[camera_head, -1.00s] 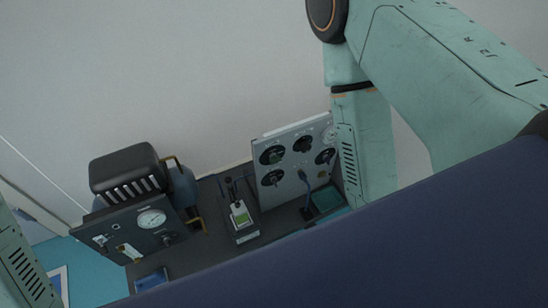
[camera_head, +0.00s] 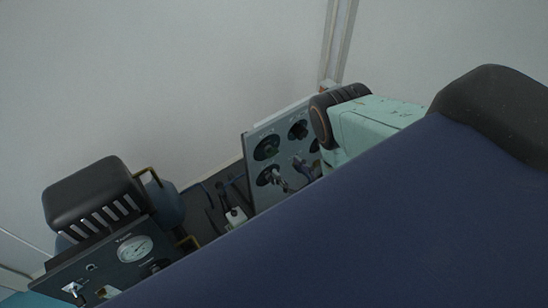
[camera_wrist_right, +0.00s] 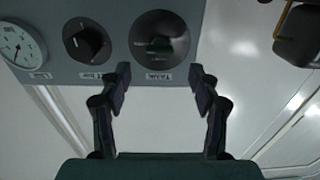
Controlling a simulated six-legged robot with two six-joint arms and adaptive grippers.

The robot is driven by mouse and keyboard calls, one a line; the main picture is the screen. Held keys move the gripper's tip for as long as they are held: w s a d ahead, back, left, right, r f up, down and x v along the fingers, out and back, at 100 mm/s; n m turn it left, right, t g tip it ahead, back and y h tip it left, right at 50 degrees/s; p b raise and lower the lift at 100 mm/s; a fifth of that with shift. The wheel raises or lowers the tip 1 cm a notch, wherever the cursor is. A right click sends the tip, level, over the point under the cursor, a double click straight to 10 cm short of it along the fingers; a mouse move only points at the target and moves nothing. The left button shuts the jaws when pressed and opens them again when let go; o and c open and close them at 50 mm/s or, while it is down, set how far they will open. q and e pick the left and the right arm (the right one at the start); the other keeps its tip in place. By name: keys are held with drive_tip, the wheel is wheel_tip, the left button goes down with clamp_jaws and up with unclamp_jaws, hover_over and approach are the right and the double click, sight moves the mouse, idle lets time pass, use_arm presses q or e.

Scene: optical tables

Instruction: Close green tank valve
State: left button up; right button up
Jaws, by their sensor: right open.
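The green tank valve (camera_wrist_right: 160,42) is a dark round dial with a greenish knob, labelled along the panel edge in the right wrist view. In the head view it is the upper-left dial (camera_head: 267,148) on the grey panel (camera_head: 250,190). My right gripper (camera_wrist_right: 161,82) is open and empty. Its two fingers are spread either side of the valve's label in the picture, with the dial just beyond the tips. I cannot tell the exact gap to the knob. In the head view my right arm covers the panel's right part. My left gripper does not show.
A black knob (camera_wrist_right: 87,40) and a white gauge (camera_wrist_right: 20,45) sit beside the valve on the panel. A dark box with a gauge (camera_head: 134,249) and a blue tank (camera_head: 165,203) stand at left. My dark body covers the lower right.

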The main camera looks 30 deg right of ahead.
sight(275, 155)
drive_tip(key=w+b, duration=0.2)
drive_tip(key=w, duration=0.3)
drive_tip(key=shift+a, duration=0.15)
drive_tip(key=shift+w+a, duration=0.1)
drive_tip(key=shift+w, duration=0.7)
drive_tip(key=c, duration=1.2)
drive_tip(key=shift+o, duration=0.2)
